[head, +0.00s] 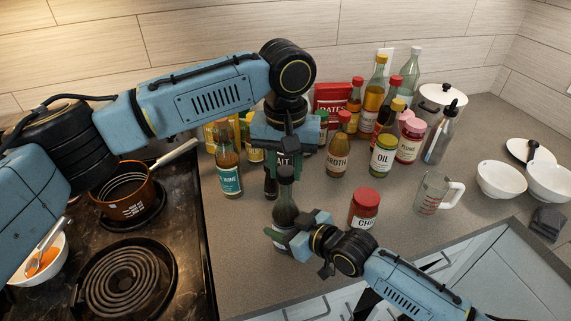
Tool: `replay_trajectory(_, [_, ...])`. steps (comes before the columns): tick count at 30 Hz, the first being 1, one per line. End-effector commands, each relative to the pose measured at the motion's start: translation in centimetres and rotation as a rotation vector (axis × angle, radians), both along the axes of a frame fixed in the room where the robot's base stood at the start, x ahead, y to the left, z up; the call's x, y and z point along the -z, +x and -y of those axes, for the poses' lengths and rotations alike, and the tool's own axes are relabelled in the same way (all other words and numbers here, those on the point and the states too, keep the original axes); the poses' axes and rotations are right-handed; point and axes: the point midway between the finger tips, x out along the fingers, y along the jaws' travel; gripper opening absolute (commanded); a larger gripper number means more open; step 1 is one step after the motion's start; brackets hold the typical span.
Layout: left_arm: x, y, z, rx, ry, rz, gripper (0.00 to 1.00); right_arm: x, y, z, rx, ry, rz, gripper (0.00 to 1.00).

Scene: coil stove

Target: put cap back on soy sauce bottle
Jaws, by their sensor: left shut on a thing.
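The soy sauce bottle (284,212), dark with a narrow neck, stands upright near the counter's front, right of the stove. My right gripper (282,238) reaches in from the lower right and is closed around its lower body, hiding part of it. My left gripper (286,160) points down directly above the bottle, shut on a small dark cap (286,173). The cap is at the bottle's mouth; I cannot tell whether it is seated or just above it.
A red-lidded jar (365,208) stands close to the right of the bottle. A measuring cup (433,194) and white bowls (501,180) are at right. A pot (128,191) sits on the stove at left.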

Motion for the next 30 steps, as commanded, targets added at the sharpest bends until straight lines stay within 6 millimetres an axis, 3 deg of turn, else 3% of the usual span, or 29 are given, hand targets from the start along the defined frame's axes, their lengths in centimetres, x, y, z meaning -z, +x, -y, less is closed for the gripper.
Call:
replay_trajectory(20, [1.1,0.0,0.0,0.000,0.000,0.000,0.10,0.1,0.0,0.0,0.000,-0.001,-0.001,0.17])
replay_trajectory(21, [1.2,0.0,0.0,0.000,0.000,0.000,0.10,0.1,0.0,0.0,0.000,-0.001,-0.001,0.00])
replay_trajectory(23, [1.2,0.0,0.0,0.005,0.000,0.000,0.10,0.1,0.0,0.0,0.000,-0.001,-0.001,0.00])
replay_trajectory(26, [1.2,0.0,0.0,0.062,-0.001,0.000,0.10,0.1,0.0,0.0,0.000,-0.002,-0.001,0.00])
replay_trajectory(30, [1.2,0.0,0.0,0.273,-0.002,-0.001,0.10,0.1,0.0,0.0,0.000,-0.002,-0.001,0.00])
